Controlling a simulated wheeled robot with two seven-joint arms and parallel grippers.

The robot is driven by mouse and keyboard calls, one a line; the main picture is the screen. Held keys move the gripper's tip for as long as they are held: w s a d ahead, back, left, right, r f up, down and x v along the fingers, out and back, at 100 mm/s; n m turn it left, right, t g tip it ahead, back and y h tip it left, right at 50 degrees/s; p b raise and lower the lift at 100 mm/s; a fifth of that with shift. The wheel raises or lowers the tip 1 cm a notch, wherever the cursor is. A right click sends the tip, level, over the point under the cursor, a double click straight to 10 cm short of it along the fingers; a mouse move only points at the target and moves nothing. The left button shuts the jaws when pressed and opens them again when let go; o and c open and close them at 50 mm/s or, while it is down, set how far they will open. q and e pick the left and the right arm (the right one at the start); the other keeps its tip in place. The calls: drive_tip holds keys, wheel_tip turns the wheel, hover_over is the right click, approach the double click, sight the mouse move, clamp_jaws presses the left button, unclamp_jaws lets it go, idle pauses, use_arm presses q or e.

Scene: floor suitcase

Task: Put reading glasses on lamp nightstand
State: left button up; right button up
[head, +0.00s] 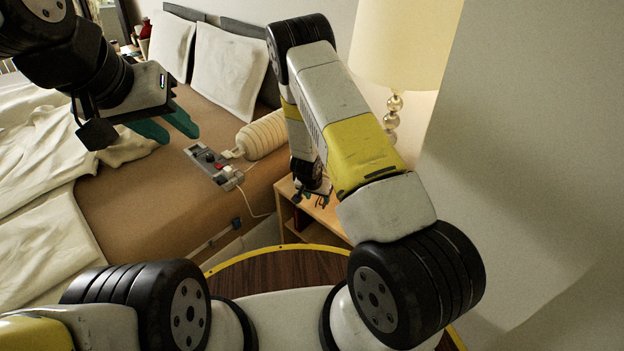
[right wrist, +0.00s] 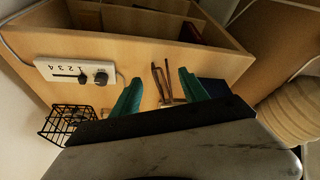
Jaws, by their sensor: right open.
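The lamp nightstand (head: 287,187) is light wood with an open shelf, partly hidden by my right arm in the head view. It fills much of the right wrist view (right wrist: 130,48). The reading glasses (right wrist: 157,82) are thin and brown, on the wooden top between my right gripper's teal fingers. My right gripper (right wrist: 158,92) is open, with a finger on each side of the glasses; I cannot tell whether either touches them. It also shows low over the nightstand in the head view (head: 312,195). My left gripper (head: 166,124) is open and empty above the bed.
The lamp (head: 405,45) stands behind my right arm. A white control panel (right wrist: 76,73) and a black wire basket (right wrist: 68,122) are left of the glasses. The bed (head: 130,200) holds a bolster (head: 263,134) and a grey device (head: 212,166). A wall is at the right.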

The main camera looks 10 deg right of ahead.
drive_tip(key=v, duration=0.5)
drive_tip(key=shift+r, duration=0.1)
idle(0.3)
